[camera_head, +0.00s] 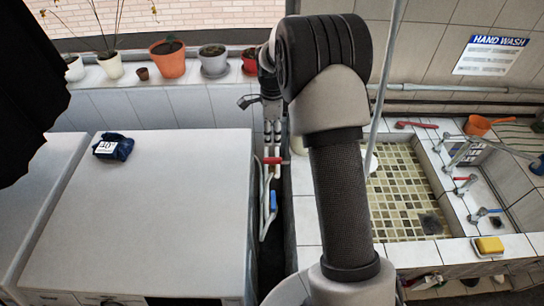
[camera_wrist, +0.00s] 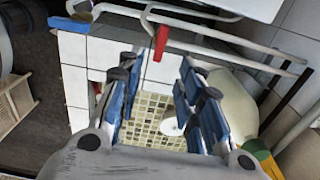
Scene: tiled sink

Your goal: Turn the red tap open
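The red tap handle (camera_head: 272,160) sits on white pipework in the gap between the white machine and the sink. It also shows in the wrist view (camera_wrist: 161,42), upright, just beyond the gap between my fingertips. A blue tap handle (camera_head: 273,201) is lower on the same pipework and shows at the upper left of the wrist view (camera_wrist: 70,24). My gripper (camera_head: 272,142) points down just above the red handle. In the wrist view my gripper (camera_wrist: 162,65) has its blue-padded fingers apart with nothing held between them. I cannot tell whether a finger touches the handle.
A white-topped machine (camera_head: 140,215) stands left of the gap. Potted plants (camera_head: 168,57) line the back ledge. White pipes (camera_wrist: 225,40) run close around the handle.

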